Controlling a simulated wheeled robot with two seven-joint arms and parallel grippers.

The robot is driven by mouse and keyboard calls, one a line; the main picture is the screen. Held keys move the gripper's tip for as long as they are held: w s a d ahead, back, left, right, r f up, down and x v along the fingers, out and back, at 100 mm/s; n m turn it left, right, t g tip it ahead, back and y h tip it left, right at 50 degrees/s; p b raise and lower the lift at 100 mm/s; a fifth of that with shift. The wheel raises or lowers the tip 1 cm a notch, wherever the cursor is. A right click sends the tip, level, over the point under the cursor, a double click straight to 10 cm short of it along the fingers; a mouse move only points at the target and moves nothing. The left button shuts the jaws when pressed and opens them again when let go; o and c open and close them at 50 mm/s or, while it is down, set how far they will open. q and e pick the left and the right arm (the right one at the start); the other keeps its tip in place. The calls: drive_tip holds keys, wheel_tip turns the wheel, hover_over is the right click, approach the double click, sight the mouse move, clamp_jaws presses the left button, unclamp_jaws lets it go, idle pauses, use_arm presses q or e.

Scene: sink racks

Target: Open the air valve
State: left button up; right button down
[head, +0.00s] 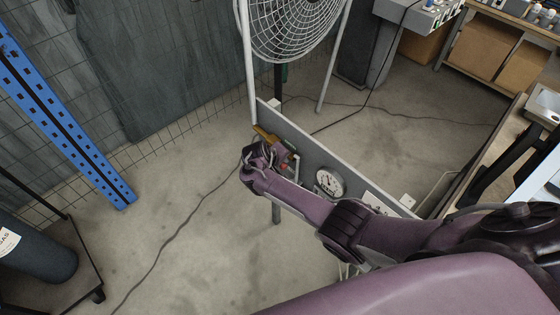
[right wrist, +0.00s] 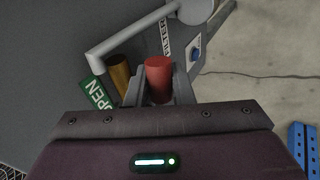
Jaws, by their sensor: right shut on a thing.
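The right gripper (head: 262,158) is at the grey panel (head: 318,155) in the head view. In the right wrist view its fingers (right wrist: 158,92) are shut around a red cylindrical valve handle (right wrist: 158,75). A brass-coloured cylinder (right wrist: 120,76) is just left of the handle, beside a green label reading OPEN (right wrist: 97,92). In the head view the gripper hides most of the valve; a yellowish part (head: 265,133) shows behind it. My left gripper is in neither view.
A pressure gauge (head: 329,182) is on the panel. A grey bent pipe (right wrist: 130,38) crosses above the handle, near a FILTER label (right wrist: 164,38). A large fan (head: 293,25) stands behind the panel. A dark gas cylinder (head: 35,250) is at left. Floor left of the panel is largely clear, with a cable.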

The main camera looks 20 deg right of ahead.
drive_tip(key=shift+r, duration=0.1)
idle(0.4)
drive_tip(key=c, duration=1.3)
unclamp_jaws()
drive_tip(key=shift+w, duration=0.1)
drive_tip(key=shift+r, duration=0.15)
